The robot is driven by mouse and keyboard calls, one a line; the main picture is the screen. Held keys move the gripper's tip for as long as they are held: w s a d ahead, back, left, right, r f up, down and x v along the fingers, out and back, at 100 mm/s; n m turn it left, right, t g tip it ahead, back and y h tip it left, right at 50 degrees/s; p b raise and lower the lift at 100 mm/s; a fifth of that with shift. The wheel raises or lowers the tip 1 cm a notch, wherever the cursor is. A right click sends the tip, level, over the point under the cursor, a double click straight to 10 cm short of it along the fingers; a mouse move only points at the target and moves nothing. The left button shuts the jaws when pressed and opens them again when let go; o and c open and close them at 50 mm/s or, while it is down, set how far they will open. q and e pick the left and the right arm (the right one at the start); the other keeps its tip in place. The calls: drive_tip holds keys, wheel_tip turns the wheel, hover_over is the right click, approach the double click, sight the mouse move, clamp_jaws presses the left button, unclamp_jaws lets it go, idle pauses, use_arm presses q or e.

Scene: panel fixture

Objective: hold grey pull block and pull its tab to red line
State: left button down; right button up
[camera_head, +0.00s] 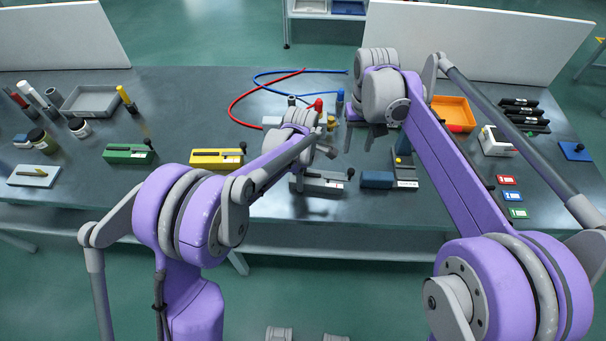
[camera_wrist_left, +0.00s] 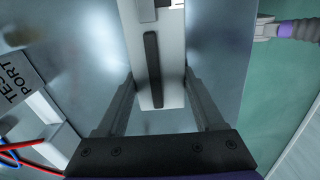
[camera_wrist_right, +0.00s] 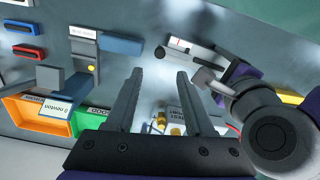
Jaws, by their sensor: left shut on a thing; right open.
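The grey pull block (camera_head: 318,184) lies near the front edge of the table. Its dark-knobbed tab (camera_head: 350,173) is at its right end, and the knob (camera_wrist_right: 160,53) also shows in the right wrist view, with a small red mark nearby on the block. My left gripper (camera_head: 312,158) is shut on the block; in the left wrist view the block (camera_wrist_left: 172,60), with its dark slot, lies between the fingers. My right gripper (camera_head: 359,142) is open and empty, above the table behind the knob and apart from it.
A blue block (camera_head: 377,180) and a grey fixture with a white label (camera_head: 405,168) stand right of the grey block. A yellow block (camera_head: 217,159) and a green block (camera_head: 130,154) stand left. Red (camera_head: 245,94) and blue cables (camera_head: 290,71) and an orange bin (camera_head: 453,112) lie behind.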

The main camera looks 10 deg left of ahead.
sight(351, 171)
drive_tip(key=shift+o, duration=0.2)
drive_tip(key=shift+s+d+f+m+t+y, duration=0.15)
drive_tip(key=shift+s+d+t, duration=0.05)
drive_tip(key=shift+s+t, duration=0.55)
drive_tip(key=shift+s+d+f+m+t+y, duration=0.15)
drive_tip(key=shift+s+m+t+y, duration=0.05)
drive_tip(key=shift+s+t, duration=0.5)
drive_tip(key=shift+s+d+f+m+t+y, duration=0.15)
drive_tip(key=shift+s+d+t, duration=0.05)
drive_tip(key=shift+s+t, duration=0.55)
drive_tip(key=x, duration=1.2)
drive_tip(key=shift+r, duration=0.1)
clamp_jaws()
